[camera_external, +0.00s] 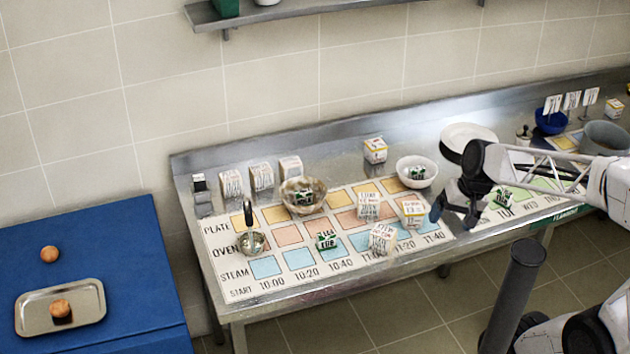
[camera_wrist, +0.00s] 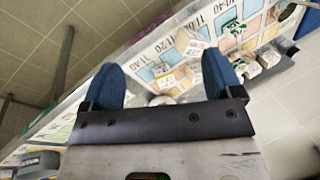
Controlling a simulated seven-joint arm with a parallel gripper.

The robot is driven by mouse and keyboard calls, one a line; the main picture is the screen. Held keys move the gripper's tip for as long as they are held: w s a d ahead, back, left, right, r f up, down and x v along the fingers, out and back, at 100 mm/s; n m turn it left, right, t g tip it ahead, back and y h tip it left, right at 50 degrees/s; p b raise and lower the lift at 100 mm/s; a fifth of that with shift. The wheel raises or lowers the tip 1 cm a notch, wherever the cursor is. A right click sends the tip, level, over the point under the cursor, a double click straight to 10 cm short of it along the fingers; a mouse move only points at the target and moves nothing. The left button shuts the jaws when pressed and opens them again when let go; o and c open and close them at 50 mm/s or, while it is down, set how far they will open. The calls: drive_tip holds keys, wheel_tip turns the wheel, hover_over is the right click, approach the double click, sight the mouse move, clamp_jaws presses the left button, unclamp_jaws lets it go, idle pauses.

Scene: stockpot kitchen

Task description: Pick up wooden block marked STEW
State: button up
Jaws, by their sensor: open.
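Several small lettered blocks stand on the printed board (camera_external: 240,290); the lettering is too small to tell which reads STEW. White blocks with print include a front one (camera_external: 383,238), one behind it (camera_external: 368,206) and a yellow-edged one (camera_external: 412,211). A green, black and white block (camera_external: 326,241) lies left of them, and another (camera_external: 502,198) is near my gripper. My gripper (camera_external: 455,210) is open and empty, right of the yellow-edged block. In the wrist view, my gripper (camera_wrist: 163,75) has pale blocks (camera_wrist: 190,45) beyond and between its blue fingers.
A brown bowl (camera_external: 318,187) and a white bowl (camera_external: 431,164) each hold a green-marked block. A blue table (camera_external: 120,270) with a tray stands at left.

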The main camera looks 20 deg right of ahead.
drive_tip(key=w+a+f+m+y, duration=0.2)
drive_tip(key=a+f+m+y, duration=0.2)
drive_tip(key=m, duration=0.1)
drive_tip(key=m+t+y, duration=0.2)
drive_tip(key=m+t, duration=0.6)
drive_tip(key=m, duration=0.9)
approach(383, 236)
drive_tip(key=x, duration=0.3)
drive_tip(key=shift+w+d+f, duration=0.1)
drive_tip(key=shift+d+f, duration=0.05)
drive_tip(key=shift+d, duration=0.05)
drive_tip(key=shift+w+d+f+m, duration=0.25)
drive_tip(key=shift+d+f+m, duration=0.25)
drive_tip(key=shift+m, duration=0.5)
drive_tip(key=shift+w+a+f+h, duration=0.1)
drive_tip(key=shift+a+h, duration=0.1)
drive_tip(key=shift+h, duration=0.1)
drive_tip(key=shift+x, duration=1.15)
drive_tip(key=shift+x, duration=2.6)
drive_tip(key=shift+w, duration=0.15)
